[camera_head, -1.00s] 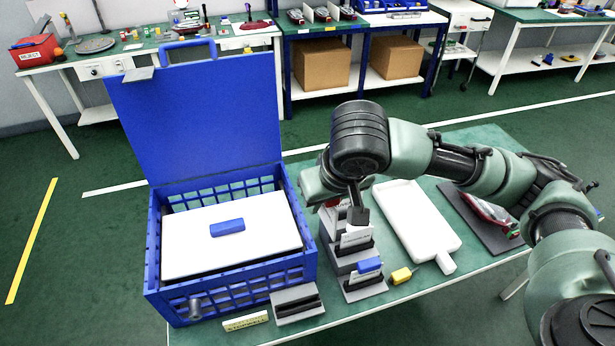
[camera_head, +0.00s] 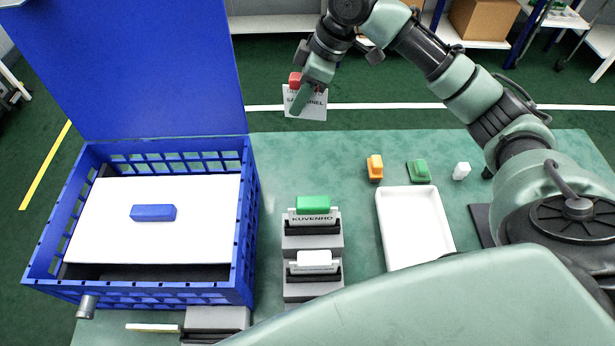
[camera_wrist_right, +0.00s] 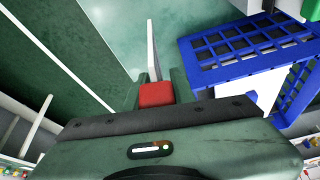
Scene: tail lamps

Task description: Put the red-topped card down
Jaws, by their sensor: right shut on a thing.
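The red-topped card (camera_head: 314,113) is white with dark lettering, partly covered by a finger. My right gripper (camera_head: 303,94) is shut on it and holds it in the air, near the table's far edge in the picture. In the wrist view the red top (camera_wrist_right: 157,94) sits between the fingers and the white card (camera_wrist_right: 152,45) sticks out edge-on. The grey stepped card rack (camera_head: 313,275) stands on the table, nearer than the card. It holds a green-topped card (camera_head: 313,204) reading KUVENHO and a white-topped card (camera_head: 314,257). My left gripper is out of view.
A blue crate (camera_head: 247,215) with its lid raised stands at left, with a white board inside. A white tray (camera_head: 447,240) lies right of the rack. Orange (camera_head: 375,166), green (camera_head: 418,171) and white (camera_head: 461,171) small pieces lie behind it. Green tabletop (camera_head: 290,160) behind the rack is clear.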

